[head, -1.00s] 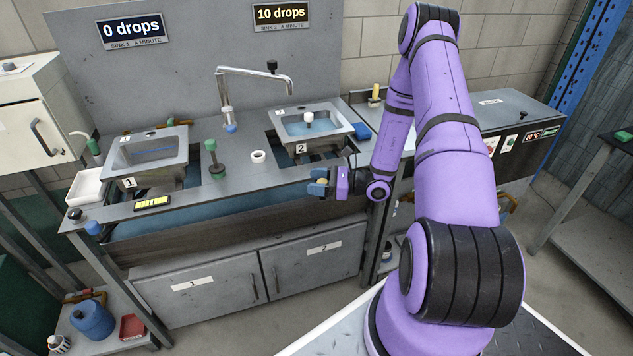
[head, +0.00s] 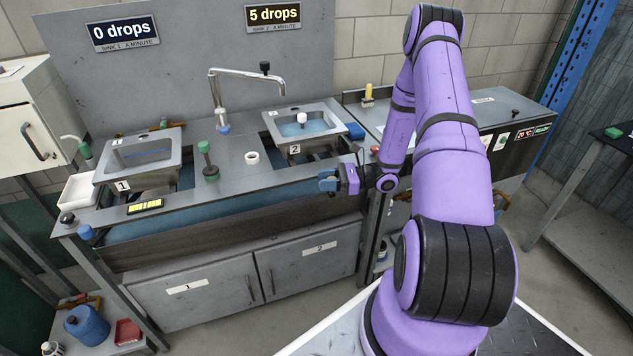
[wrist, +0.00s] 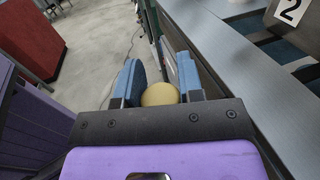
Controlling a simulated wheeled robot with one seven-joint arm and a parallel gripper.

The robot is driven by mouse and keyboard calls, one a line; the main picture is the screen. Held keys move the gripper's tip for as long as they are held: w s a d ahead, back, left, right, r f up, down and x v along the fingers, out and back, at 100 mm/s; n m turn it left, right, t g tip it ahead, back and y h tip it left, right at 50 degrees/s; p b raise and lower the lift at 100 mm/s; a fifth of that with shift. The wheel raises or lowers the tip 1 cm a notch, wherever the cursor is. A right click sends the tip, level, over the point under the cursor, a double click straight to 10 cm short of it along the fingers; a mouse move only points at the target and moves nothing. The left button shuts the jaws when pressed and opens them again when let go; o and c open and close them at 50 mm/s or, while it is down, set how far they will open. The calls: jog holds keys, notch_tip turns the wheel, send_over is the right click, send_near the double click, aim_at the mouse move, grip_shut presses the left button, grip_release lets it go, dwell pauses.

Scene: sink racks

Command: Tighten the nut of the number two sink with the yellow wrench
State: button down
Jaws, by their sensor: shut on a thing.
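The number two sink (head: 318,139) is a grey basin with water in it, set in the right part of the bench behind my gripper. Its nut cannot be made out. My gripper (head: 327,181) has blue fingers and is at the bench's front edge, below and in front of this sink. In the wrist view the fingers are shut on a yellow rounded thing (wrist: 159,94), seen end-on. It looks like the yellow wrench's handle; the rest of it is hidden. The sink 2 sign (head: 273,16) reads 5 drops.
The number one sink (head: 163,160) stands at the left; its sign (head: 124,32) reads 0 drops. A faucet (head: 217,95), a green-topped post (head: 205,160) and a white ring (head: 252,157) are between the sinks. Cabinet doors (head: 310,262) are below.

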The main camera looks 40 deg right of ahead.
jog(key=shift+d, duration=0.15)
jog(key=c, duration=0.7)
grip_release()
jog(key=shift+c, duration=0.2)
jog(key=v, duration=1.1)
jog(key=shift+w, duration=0.1)
